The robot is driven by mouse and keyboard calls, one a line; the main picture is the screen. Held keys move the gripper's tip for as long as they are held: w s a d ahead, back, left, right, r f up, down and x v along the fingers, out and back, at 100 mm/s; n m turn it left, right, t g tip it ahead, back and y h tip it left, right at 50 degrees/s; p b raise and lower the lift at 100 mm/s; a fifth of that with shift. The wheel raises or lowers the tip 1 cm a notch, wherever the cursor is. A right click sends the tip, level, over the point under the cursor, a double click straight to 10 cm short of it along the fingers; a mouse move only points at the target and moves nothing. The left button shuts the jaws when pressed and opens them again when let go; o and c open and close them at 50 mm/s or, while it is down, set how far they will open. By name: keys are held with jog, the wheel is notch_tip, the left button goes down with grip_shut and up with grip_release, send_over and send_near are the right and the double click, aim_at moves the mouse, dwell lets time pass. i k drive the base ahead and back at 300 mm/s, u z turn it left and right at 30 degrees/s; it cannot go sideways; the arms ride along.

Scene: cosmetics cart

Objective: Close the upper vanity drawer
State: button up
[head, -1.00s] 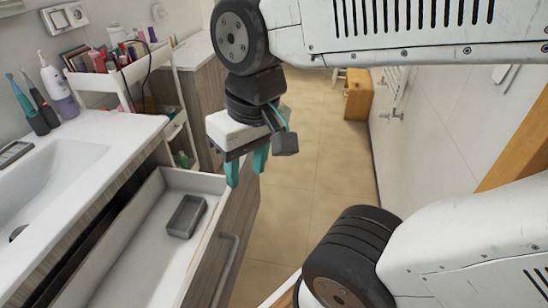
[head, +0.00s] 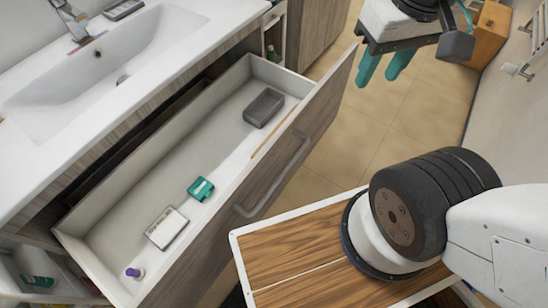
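The upper vanity drawer (head: 228,128) is pulled well out from under the white sink top. Its wood-grain front (head: 300,150) carries a metal bar handle (head: 275,176). Inside lie a dark grey box (head: 263,108), a thin wooden stick (head: 274,133), a teal item (head: 201,189), a white flat pack (head: 167,228) and a small purple-capped item (head: 134,273). My gripper (head: 383,68) hangs above the floor, beyond and to the right of the drawer front, apart from it. Its two teal fingers are spread with nothing visible between them.
The white sink top (head: 150,85) with a tap (head: 75,22) lies left of the drawer. A lower open shelf (head: 45,280) shows at bottom left. Tiled floor (head: 340,145) is clear right of the drawer. A wooden box (head: 490,35) stands far right.

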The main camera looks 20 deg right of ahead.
aim_at(210, 138)
jog(key=u, duration=1)
jog(key=k, duration=1)
jog(key=u, duration=0.1)
jog(key=i, duration=0.35)
jog(key=u, duration=0.05)
